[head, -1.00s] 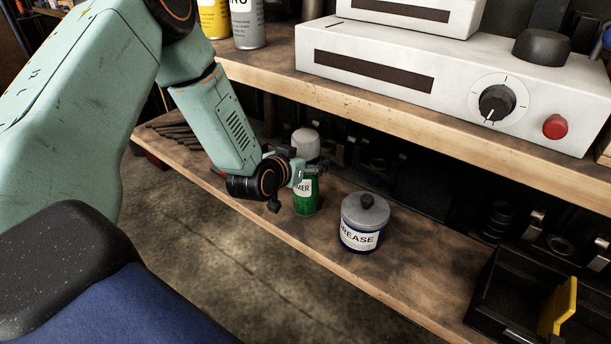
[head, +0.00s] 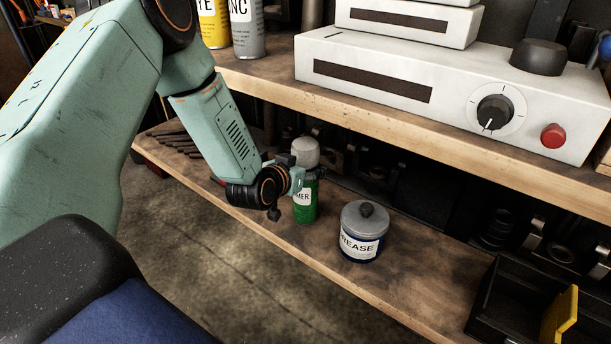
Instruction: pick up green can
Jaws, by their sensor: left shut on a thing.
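The green can (head: 306,208) has a white label and a grey cap. It stands upright at the lower wooden shelf, left of the grease tin. My left gripper (head: 304,182) reaches in from the left and is shut on the can's upper body, below the cap. The fingers hide part of the can and its label. I cannot tell whether the can's base touches the shelf. My right gripper is not in view.
The grease tin (head: 363,232) stands close to the right of the can. The upper shelf (head: 420,120) with a white control box (head: 450,95) overhangs behind. A black bin (head: 510,300) sits at the lower right. Dark rods (head: 180,140) lie at the shelf's left end.

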